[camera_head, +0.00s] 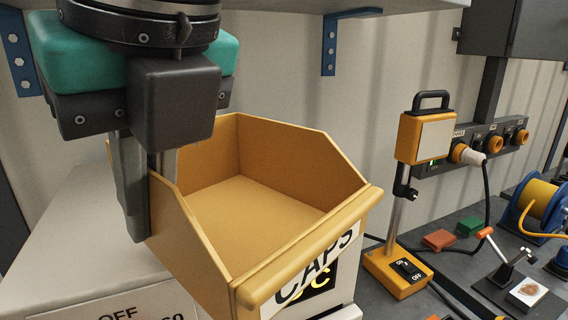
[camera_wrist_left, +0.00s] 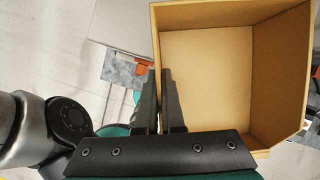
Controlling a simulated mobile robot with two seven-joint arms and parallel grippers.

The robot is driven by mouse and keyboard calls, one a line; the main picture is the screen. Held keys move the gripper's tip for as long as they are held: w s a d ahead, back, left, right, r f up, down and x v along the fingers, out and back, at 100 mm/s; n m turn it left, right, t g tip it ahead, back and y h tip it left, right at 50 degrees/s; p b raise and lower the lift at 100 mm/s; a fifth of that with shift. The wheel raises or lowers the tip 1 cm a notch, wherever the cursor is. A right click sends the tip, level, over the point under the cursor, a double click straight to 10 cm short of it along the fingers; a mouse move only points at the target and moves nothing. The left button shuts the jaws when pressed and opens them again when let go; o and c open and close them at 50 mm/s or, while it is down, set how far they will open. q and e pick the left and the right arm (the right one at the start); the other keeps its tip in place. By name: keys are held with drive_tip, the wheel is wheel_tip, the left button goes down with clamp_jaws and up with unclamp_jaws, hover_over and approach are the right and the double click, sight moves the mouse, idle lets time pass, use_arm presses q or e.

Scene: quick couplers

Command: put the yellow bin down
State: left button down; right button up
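The yellow bin (camera_head: 255,200) is empty and upright, with a "CAPS" label on its front. My left gripper (camera_head: 148,205) reaches down from above with one finger outside and one inside the bin's left wall, shut on that wall. In the left wrist view the fingers (camera_wrist_left: 158,85) pinch the edge of the bin (camera_wrist_left: 215,75). The bin is over a white box (camera_head: 85,285) with "OFF" lettering. The bin's underside is hidden, so I cannot tell whether it touches the box. My right gripper is not in view.
A yellow device on a post (camera_head: 410,190) with a switch base stands right of the bin. Red (camera_head: 439,240) and green (camera_head: 469,227) blocks, a small clamp stand (camera_head: 508,270) and a cable reel (camera_head: 540,205) lie farther right. A shelf (camera_head: 300,5) overhangs the back.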

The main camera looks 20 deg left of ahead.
use_arm(q)
drive_tip(key=w+a, duration=0.2)
drive_tip(key=a, duration=0.2)
drive_tip(key=w+a+p, duration=0.1)
drive_tip(key=w+a, duration=0.1)
drive_tip(key=a, duration=0.3)
drive_tip(key=w+a+p, duration=0.1)
drive_tip(key=w+a, duration=0.2)
drive_tip(key=a, duration=0.1)
drive_tip(key=shift+a, duration=0.25)
drive_tip(key=shift+w+f, duration=0.1)
drive_tip(key=shift+f, duration=1.65)
drive_tip(key=shift+f, duration=0.2)
drive_tip(key=c, duration=1)
unclamp_jaws()
drive_tip(key=shift+c, duration=0.2)
drive_tip(key=shift+r, duration=0.15)
